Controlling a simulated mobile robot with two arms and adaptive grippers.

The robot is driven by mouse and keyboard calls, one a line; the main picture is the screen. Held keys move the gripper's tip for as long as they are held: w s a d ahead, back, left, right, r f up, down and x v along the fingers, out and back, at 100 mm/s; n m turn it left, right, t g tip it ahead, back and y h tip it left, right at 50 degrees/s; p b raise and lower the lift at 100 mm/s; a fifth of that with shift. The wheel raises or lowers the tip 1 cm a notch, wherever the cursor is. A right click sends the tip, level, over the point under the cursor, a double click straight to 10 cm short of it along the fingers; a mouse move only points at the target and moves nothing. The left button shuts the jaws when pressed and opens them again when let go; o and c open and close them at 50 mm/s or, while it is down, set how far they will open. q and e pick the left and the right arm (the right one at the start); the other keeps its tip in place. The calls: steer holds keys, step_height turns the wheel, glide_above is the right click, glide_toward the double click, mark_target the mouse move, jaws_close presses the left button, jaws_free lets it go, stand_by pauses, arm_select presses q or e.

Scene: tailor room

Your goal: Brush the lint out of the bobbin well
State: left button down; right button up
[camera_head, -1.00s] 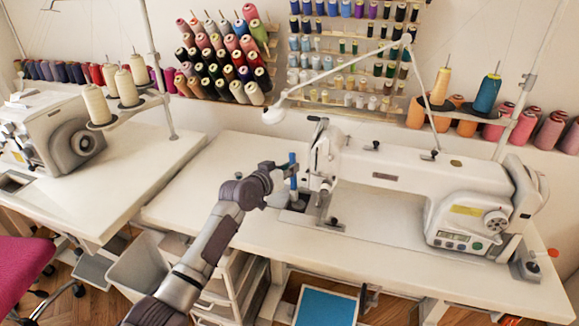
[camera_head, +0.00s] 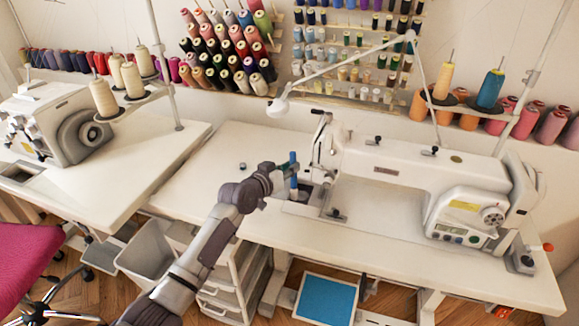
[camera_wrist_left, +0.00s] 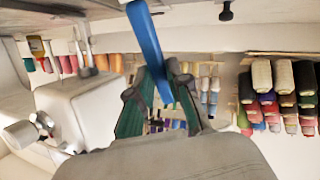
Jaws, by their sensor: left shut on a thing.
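The sewing machine (camera_head: 405,180) stands on the white table at the right. The bobbin well is a dark opening (camera_head: 304,190) in the bed near its needle end, partly hidden by the brush and machine parts. My left gripper (camera_head: 289,169) is shut on a slim blue brush (camera_head: 294,184), held roughly upright over the near-left side of the opening. In the left wrist view the blue handle (camera_wrist_left: 147,42) passes between the green fingers of the gripper (camera_wrist_left: 158,70). The bristles are hidden, so I cannot tell whether they touch the well. No lint is visible. My right gripper is out of view.
A small dark round piece (camera_head: 242,166) lies on the white table (camera_head: 205,180), which is otherwise clear left of the machine. A lamp arm (camera_head: 340,68) reaches over the machine. A second machine (camera_head: 60,125) stands at the left. Thread spools (camera_head: 225,55) line the wall.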

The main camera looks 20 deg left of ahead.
arm_select(q)
steer(key=r+p, duration=0.2)
steer(key=shift+a+r, duration=0.2)
steer(key=shift+r, duration=0.15)
steer(key=r+p, duration=0.4)
steer(key=shift+a+r, duration=0.1)
steer(key=shift+a, duration=0.2)
stand_by(0.6)
